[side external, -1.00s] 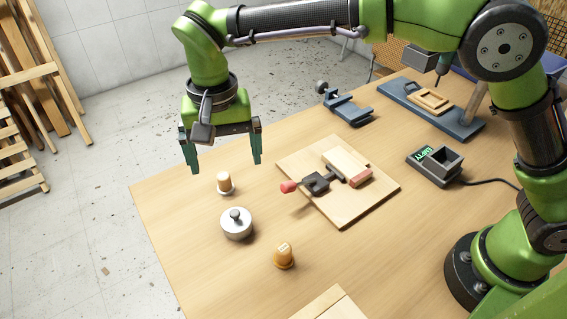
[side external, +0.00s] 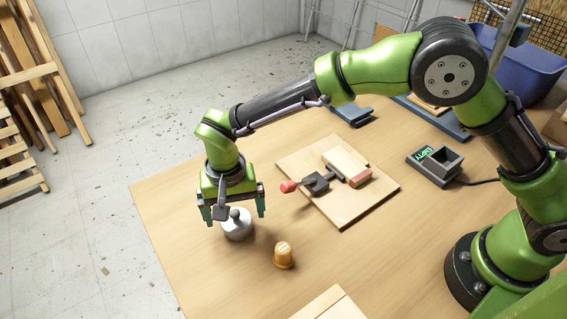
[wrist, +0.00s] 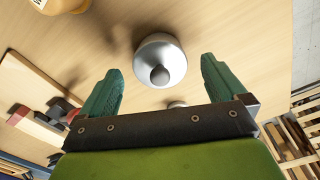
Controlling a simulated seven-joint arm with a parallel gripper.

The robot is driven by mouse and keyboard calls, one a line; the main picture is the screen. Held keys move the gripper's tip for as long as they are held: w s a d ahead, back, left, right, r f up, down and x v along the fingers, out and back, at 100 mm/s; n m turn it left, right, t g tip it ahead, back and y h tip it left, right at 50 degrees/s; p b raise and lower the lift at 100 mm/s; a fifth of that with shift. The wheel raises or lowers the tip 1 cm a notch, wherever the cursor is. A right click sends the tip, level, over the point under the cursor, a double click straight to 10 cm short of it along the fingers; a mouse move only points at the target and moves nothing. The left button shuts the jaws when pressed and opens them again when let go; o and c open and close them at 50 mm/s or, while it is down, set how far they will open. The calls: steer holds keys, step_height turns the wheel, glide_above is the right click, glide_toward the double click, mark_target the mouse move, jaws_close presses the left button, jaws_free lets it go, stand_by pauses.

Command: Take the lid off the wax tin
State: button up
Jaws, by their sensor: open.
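The wax tin (side external: 237,229) is a round silver tin on the wooden table, with its lid on and a dark knob (side external: 235,214) on top. In the wrist view the tin (wrist: 160,52) and its knob (wrist: 159,75) lie ahead of the fingers, roughly centred between them. My gripper (side external: 235,213) is open, with its two green fingers apart, just above and around the tin's top in the side view. I see no contact with the knob. The wrist view shows my gripper (wrist: 160,85) empty.
An orange-capped container (side external: 284,255) stands close to the right of the tin. A wooden board (side external: 345,215) with a red-handled clamp (side external: 315,183) lies behind. A grey box device (side external: 441,164) with a cable is farther right. The table's left edge is near my gripper.

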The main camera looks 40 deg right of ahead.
steer(key=shift+f, duration=0.3)
steer(key=c, duration=1.1)
